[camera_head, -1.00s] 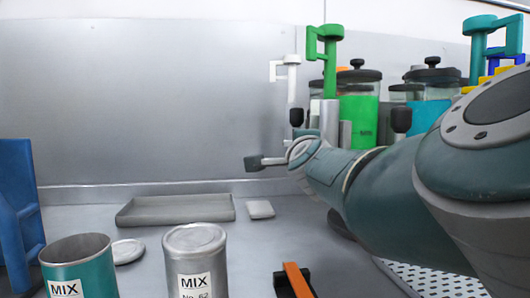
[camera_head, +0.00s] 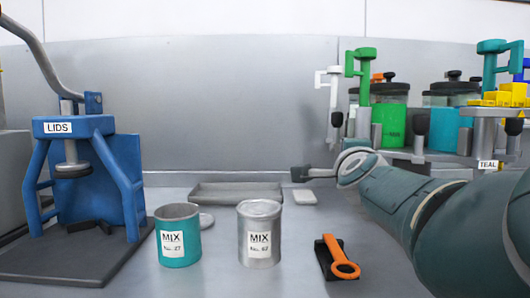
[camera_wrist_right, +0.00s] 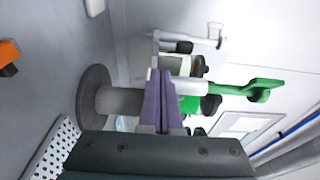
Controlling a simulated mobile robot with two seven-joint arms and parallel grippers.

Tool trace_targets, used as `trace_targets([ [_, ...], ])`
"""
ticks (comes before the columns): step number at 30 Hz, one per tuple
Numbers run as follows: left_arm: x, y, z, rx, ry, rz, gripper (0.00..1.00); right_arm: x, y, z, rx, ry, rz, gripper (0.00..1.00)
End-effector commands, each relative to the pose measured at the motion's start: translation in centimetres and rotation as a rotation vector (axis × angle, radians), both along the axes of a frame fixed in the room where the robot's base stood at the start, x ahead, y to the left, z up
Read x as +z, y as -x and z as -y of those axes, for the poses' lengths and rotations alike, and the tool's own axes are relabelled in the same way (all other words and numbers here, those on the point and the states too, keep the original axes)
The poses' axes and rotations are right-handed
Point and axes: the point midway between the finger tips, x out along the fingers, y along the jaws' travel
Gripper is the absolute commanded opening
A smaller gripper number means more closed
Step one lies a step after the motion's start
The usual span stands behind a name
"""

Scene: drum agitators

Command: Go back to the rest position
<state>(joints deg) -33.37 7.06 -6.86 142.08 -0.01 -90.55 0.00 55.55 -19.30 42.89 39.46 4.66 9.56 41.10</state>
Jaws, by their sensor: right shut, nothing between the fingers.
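My right arm comes in from the right in the head view, stretched toward the dispensers at the back. Its wrist end hides its fingers there. In the right wrist view my right gripper (camera_wrist_right: 158,78) has its purple fingers together, with nothing between them. A grey post on a round dark base (camera_wrist_right: 95,108) shows behind the fingers, and a green dispenser top (camera_wrist_right: 262,88) lies beyond the fingertips. I cannot tell whether the fingers touch anything. My left gripper is in neither view.
A blue LIDS press (camera_head: 85,127) stands at left. An open teal MIX tin (camera_head: 178,252) and a closed grey MIX tin (camera_head: 259,250) stand front centre. An orange-handled tool (camera_head: 340,262) lies right of them. A shallow tray (camera_head: 235,200) lies behind. Jars (camera_head: 390,120) stand back right.

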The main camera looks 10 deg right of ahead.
Motion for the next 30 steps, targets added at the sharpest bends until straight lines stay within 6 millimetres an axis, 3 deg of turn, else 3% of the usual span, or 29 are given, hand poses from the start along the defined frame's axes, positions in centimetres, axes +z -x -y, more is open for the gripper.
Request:
trace_targets([
  [7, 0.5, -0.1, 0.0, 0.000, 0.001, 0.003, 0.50, -0.5, 0.4, 0.8, 0.001, 0.035, -0.027, 0.00],
  [11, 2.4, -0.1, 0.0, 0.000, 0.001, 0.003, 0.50, -2.8, 2.5, 3.9, 0.024, 0.196, -0.155, 0.00],
  [13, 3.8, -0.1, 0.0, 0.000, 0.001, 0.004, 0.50, -4.5, 4.8, 5.8, 0.063, 0.335, -0.270, 0.00],
  [16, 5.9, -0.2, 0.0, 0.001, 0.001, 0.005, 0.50, -6.5, 9.2, 7.3, 0.161, 0.557, -0.452, 0.00],
  [20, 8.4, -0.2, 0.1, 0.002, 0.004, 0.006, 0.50, -8.3, 16.0, 6.9, 0.350, 0.827, -0.679, 0.00],
  [25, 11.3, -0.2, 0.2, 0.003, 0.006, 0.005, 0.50, -9.3, 26.4, 3.5, 0.674, 1.112, -0.919, 0.00],
  [30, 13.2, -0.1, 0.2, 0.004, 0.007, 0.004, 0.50, -8.6, 35.8, 0.1, 0.979, 1.274, -1.050, 0.00],
])
